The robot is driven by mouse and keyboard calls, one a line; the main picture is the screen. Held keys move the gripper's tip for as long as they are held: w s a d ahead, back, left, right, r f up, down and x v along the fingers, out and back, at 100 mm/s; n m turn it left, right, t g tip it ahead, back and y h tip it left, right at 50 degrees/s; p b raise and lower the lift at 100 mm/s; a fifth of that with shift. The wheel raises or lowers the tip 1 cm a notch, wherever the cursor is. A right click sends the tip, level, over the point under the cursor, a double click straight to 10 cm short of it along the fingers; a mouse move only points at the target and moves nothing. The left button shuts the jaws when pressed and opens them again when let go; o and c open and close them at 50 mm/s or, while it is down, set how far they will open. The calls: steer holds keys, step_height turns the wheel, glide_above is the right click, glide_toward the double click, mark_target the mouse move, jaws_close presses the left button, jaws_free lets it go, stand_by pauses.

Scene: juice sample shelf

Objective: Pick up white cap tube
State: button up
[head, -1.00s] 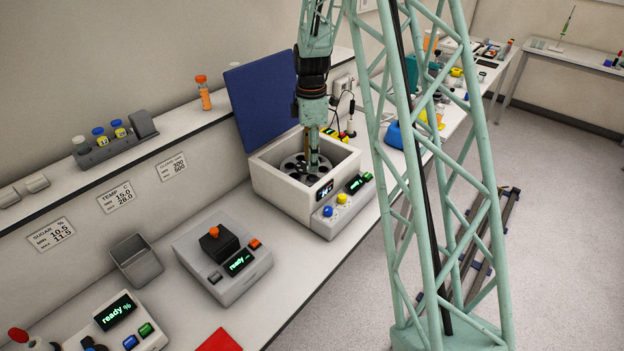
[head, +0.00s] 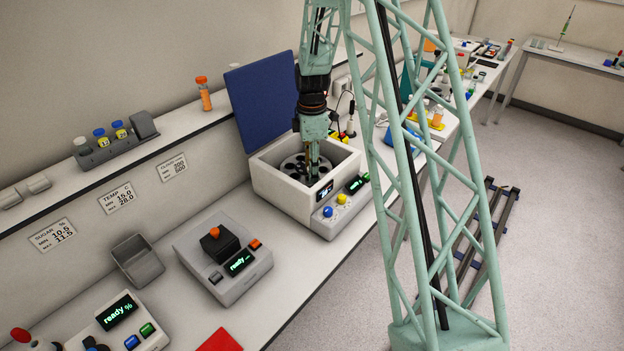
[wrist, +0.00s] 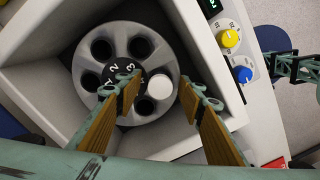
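The white cap tube (wrist: 162,88) sits in a hole on the right side of the grey rotor (wrist: 129,44). Only its round white cap shows; its body is hidden in the rotor. The rotor lies inside the open centrifuge (head: 283,194). My gripper (head: 312,176) points down into the centrifuge. In the wrist view, its two fingers are apart, one on each side of the white cap, with gaps visible between fingers and cap. I cannot tell how far above the cap the fingertips are.
The centrifuge walls surround my gripper, and its blue lid (head: 258,108) stands open behind. Blue and yellow knobs (wrist: 230,38) are on its panel. A grey device with a black block (head: 220,243) stands nearer on the bench. Capped tubes (head: 101,137) stand in a shelf rack.

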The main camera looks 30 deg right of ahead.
steer(key=shift+f, duration=0.2)
stand_by(0.5)
steer(key=c, duration=1)
